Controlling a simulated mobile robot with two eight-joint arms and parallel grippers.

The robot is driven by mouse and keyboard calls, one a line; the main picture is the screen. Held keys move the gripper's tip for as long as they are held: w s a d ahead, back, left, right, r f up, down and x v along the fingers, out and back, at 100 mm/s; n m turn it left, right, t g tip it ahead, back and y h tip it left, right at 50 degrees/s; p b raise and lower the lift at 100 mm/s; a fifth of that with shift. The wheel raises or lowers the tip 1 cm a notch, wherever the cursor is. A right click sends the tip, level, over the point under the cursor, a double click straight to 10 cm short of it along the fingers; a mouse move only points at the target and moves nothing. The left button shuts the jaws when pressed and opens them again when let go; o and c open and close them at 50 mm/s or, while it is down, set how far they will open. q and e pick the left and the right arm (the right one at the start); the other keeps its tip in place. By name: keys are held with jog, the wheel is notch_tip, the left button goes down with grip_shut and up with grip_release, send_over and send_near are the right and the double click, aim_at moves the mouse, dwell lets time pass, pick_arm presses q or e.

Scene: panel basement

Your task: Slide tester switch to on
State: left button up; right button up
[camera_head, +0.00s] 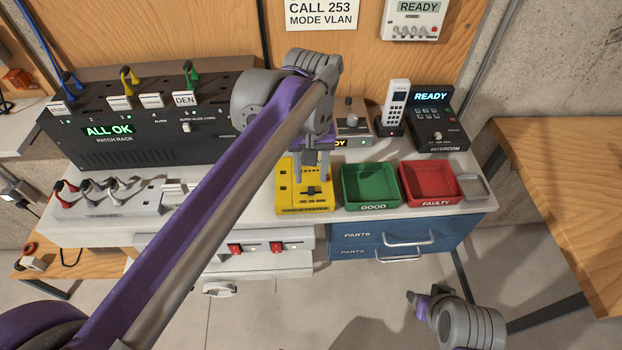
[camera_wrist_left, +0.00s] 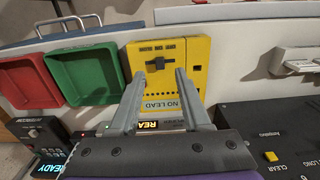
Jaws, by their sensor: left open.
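The yellow tester (camera_head: 290,206) lies on the white bench, left of the green bin. It also shows in the left wrist view (camera_wrist_left: 195,55), with a NO LEAD display (camera_wrist_left: 168,104). Its dark slide switch (camera_wrist_left: 158,63) sits in a slot near a row of printed labels; I cannot read its position. My left gripper (camera_head: 311,180) is open and empty, pointing down over the tester. In the left wrist view its fingertips (camera_wrist_left: 161,76) are on either side of the switch area; contact is not clear. My right gripper (camera_head: 418,300) is low at the right, away from the bench, its jaws unclear.
A green GOOD bin (camera_head: 370,186) and a red FAULTY bin (camera_head: 429,184) stand right of the tester. The black patch rack (camera_head: 150,143) and a white lead holder (camera_head: 110,198) are to the left. An intercom (camera_head: 432,122) and handset (camera_head: 393,105) stand at the back right.

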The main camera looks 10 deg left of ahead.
aim_at(311, 190)
pick_arm(q)
notch_tip(311, 190, up, 7)
pick_arm(e)
jog(key=shift+w+r, duration=0.15)
jog(key=shift+r, duration=0.2)
pick_arm(q)
jog(key=shift+s+f, duration=0.1)
dwell(0.3)
